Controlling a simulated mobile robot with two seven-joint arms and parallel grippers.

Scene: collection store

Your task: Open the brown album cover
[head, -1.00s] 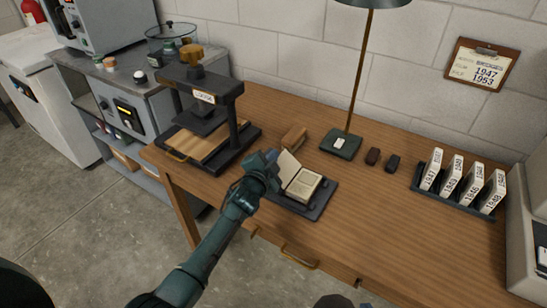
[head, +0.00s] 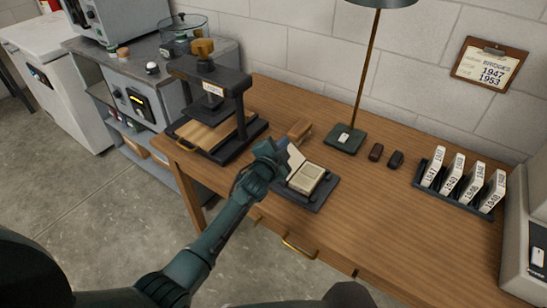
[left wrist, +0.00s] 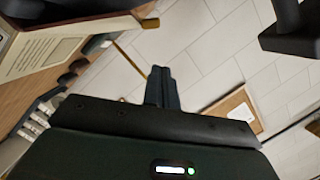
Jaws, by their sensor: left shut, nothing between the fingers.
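The album (head: 307,180) lies open on a dark stand (head: 318,200) at the table's front edge, a printed page facing up. A pale leaf or the inside of its cover (head: 295,160) stands raised at the album's left side. The cover's brown outside is not clear in the head view. My left gripper (head: 283,147) is just left of and behind this raised part; I cannot tell whether they touch. In the left wrist view, its fingers (left wrist: 162,86) are together and empty, and a printed page (left wrist: 38,52) shows at upper left. My right gripper is not in view.
A press (head: 212,105) stands left of the album. A brown block (head: 299,129), a lamp base (head: 345,139) and two small dark objects (head: 386,155) lie behind. A rack of year-labelled cards (head: 462,184) is at right. The table's front right is clear.

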